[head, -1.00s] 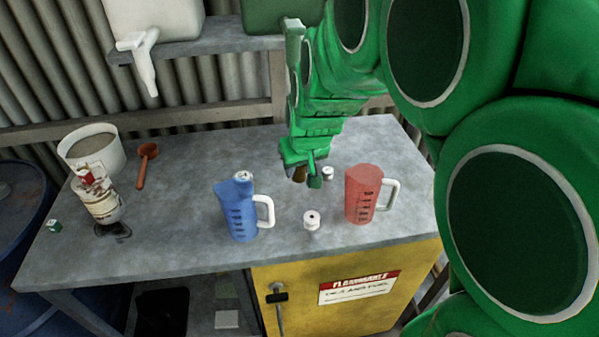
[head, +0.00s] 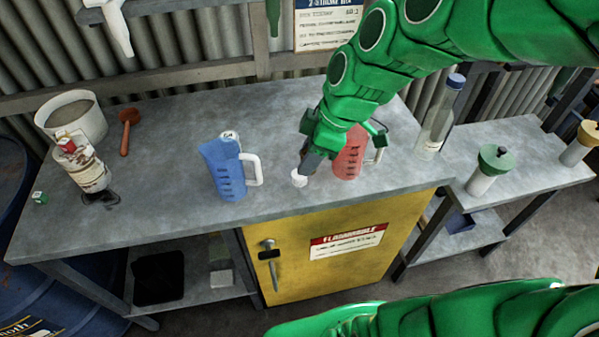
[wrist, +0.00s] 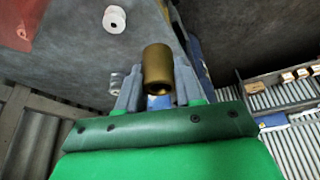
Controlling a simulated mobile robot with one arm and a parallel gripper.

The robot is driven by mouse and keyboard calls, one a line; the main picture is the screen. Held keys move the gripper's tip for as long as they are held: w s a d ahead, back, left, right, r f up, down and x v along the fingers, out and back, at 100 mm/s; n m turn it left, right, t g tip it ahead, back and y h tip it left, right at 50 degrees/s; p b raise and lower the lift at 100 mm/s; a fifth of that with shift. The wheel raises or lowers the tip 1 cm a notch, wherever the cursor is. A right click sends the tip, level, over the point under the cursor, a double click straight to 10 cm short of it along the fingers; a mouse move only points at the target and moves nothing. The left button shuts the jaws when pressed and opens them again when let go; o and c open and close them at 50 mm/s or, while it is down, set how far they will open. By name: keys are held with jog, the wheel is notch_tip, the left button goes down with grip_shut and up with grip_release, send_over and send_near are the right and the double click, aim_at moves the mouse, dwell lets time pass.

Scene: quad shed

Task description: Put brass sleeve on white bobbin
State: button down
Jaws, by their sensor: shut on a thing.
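My gripper (head: 306,163) is shut on the brass sleeve (wrist: 157,66). The sleeve sits between the two grey fingers in the wrist view; in the head view my gripper and arm hide it. A white bobbin (head: 299,178) stands on the bench just below my gripper in the head view. The wrist view shows one white bobbin (wrist: 114,19) apart from the fingers and another small white piece (wrist: 115,83) partly behind the left finger. I cannot tell whether the sleeve touches any bobbin.
A blue jug (head: 224,172) stands left of my gripper, with a white-topped piece (head: 230,135) behind it. A red jug (head: 348,160) stands close on the right, partly hidden by my arm. A bottle (head: 436,125) is farther right.

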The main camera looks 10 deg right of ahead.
jog(key=s+r+n+g, duration=0.2)
jog(key=s+n, duration=0.3)
jog(key=n, duration=0.1)
send_over(293, 176)
jog(key=s+d, duration=0.1)
jog(key=d, duration=0.1)
notch_tip(293, 176, down, 9)
jog(key=shift+s+a+r, duration=0.1)
jog(key=shift+r, duration=0.1)
jog(key=shift+w+f, duration=0.7)
jog(key=shift+f, duration=0.05)
jog(key=shift+w+f, duration=0.1)
jog(key=shift+f, duration=1.5)
jog(key=shift+f, duration=0.1)
jog(key=c, duration=0.7)
grip_release()
jog(key=shift+c, duration=0.2)
